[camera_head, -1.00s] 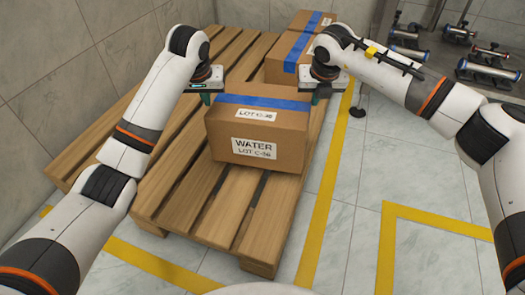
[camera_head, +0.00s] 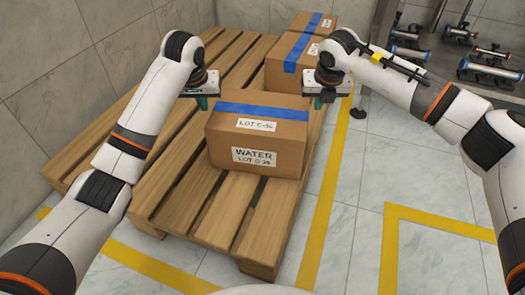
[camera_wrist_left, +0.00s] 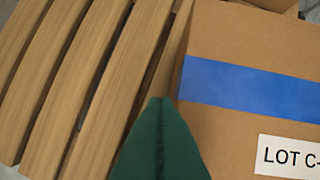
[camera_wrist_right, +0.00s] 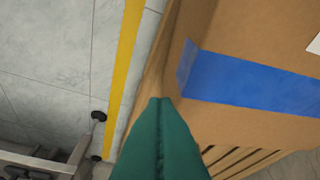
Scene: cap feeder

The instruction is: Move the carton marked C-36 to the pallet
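The brown carton marked LOT C-36 (camera_head: 258,135), with a blue tape strip and a WATER label, rests on the near half of the wooden pallet (camera_head: 192,200). Its top shows in the left wrist view (camera_wrist_left: 240,128) and the right wrist view (camera_wrist_right: 235,45). My left gripper (camera_head: 203,102) is at the carton's left side and my right gripper (camera_head: 318,102) at its right side, near its upper far corners. The green fingers of each are together, with nothing between them. A narrow gap shows beside the left fingers; contact on the right is unclear.
Two similar taped cartons stand behind, one nearer (camera_head: 288,62) and one farther (camera_head: 318,22). A metal rack (camera_head: 490,75) with cylindrical fittings is at upper right. Pallet slats to the left are bare. Yellow floor lines (camera_head: 325,205) run along the pallet's right side.

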